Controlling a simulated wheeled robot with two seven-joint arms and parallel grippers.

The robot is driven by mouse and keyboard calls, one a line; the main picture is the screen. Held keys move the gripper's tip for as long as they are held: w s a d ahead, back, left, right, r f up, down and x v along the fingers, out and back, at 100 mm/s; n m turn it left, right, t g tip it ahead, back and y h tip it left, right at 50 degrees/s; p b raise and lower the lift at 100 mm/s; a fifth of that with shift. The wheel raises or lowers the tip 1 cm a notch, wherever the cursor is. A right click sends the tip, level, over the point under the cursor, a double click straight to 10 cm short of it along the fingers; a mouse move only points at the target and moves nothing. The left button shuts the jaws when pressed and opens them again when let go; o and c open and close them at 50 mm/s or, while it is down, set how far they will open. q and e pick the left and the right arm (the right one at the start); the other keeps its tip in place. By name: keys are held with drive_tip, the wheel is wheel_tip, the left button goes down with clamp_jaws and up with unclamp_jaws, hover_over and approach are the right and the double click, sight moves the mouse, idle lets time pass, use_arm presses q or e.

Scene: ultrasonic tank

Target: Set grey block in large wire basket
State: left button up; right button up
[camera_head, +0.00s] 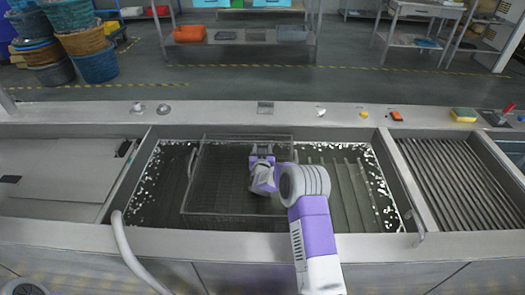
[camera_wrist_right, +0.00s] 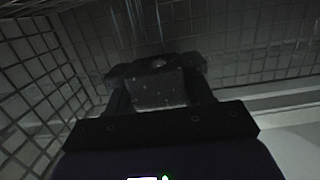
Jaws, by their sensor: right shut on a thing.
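The large wire basket (camera_head: 222,168) sits in the tank, left of the tank's middle. Its mesh walls also show around my gripper in the right wrist view (camera_wrist_right: 35,80). My right gripper (camera_head: 262,152) reaches down over the right part of the basket. In the right wrist view it is shut on the grey block (camera_wrist_right: 158,90), a dark speckled piece between the two fingers. The mesh around it places it within the basket's walls; whether the block touches the basket floor I cannot tell. In the head view the block is hidden by my arm. My left gripper is out of view.
The tank (camera_head: 345,200) has ribs and white floating bits to the right of the basket. A slatted drainboard (camera_head: 462,180) lies right, a flat lid (camera_head: 60,175) left. A hose (camera_head: 125,240) hangs over the front rim. A yellow sponge (camera_head: 463,115) sits on the back ledge.

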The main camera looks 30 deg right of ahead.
drive_tip(key=shift+s+f+b, duration=0.15)
drive_tip(key=shift+f+b, duration=0.2)
drive_tip(key=shift+f, duration=0.1)
drive_tip(key=o, duration=1.1)
drive_tip(key=shift+s+a+f, duration=0.1)
drive_tip(key=shift+f, duration=0.15)
drive_tip(key=shift+r+p, duration=0.5)
drive_tip(key=shift+p, duration=0.15)
drive_tip(key=shift+s+a+r, duration=0.1)
drive_tip(key=v, duration=0.2)
drive_tip(key=p+v, duration=0.1)
drive_tip(key=v, duration=0.1)
drive_tip(key=p+v, duration=0.1)
drive_tip(key=v, duration=0.1)
drive_tip(key=shift+s+a+r, duration=0.15)
drive_tip(key=shift+s+r, duration=0.15)
